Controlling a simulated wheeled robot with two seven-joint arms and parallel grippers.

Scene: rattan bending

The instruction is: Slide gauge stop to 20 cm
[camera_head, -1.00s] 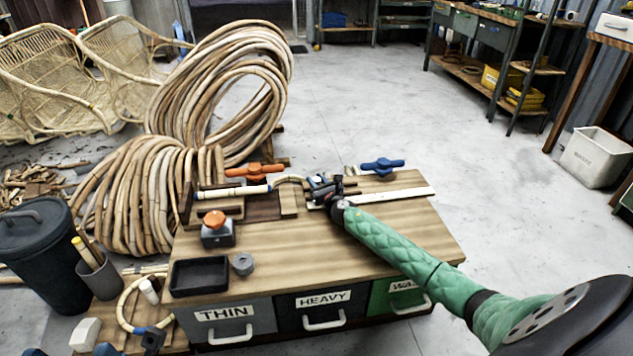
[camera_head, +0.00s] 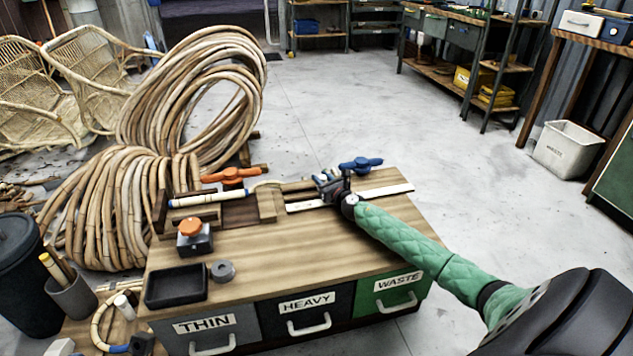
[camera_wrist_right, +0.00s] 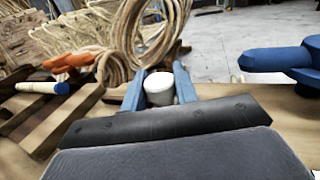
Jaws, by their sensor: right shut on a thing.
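My right gripper (camera_head: 330,184) is over the pale gauge strip (camera_head: 388,190) on the wooden bench top. In the right wrist view, the blue fingers of this gripper (camera_wrist_right: 159,90) are shut on a white round knob (camera_wrist_right: 159,84), which looks like the top of the gauge stop. The stop's body is hidden behind the gripper and its scale marks are too small to read. Bare strip shows on both sides of the gripper. My left gripper is not in view.
A blue-handled clamp (camera_head: 361,165) stands just behind the gripper; an orange one (camera_head: 231,175) is at left by a rattan piece (camera_head: 219,196). A button box (camera_head: 193,237), black tray (camera_head: 176,281) and grey roll (camera_head: 222,271) sit at front left. The bench's front middle is clear.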

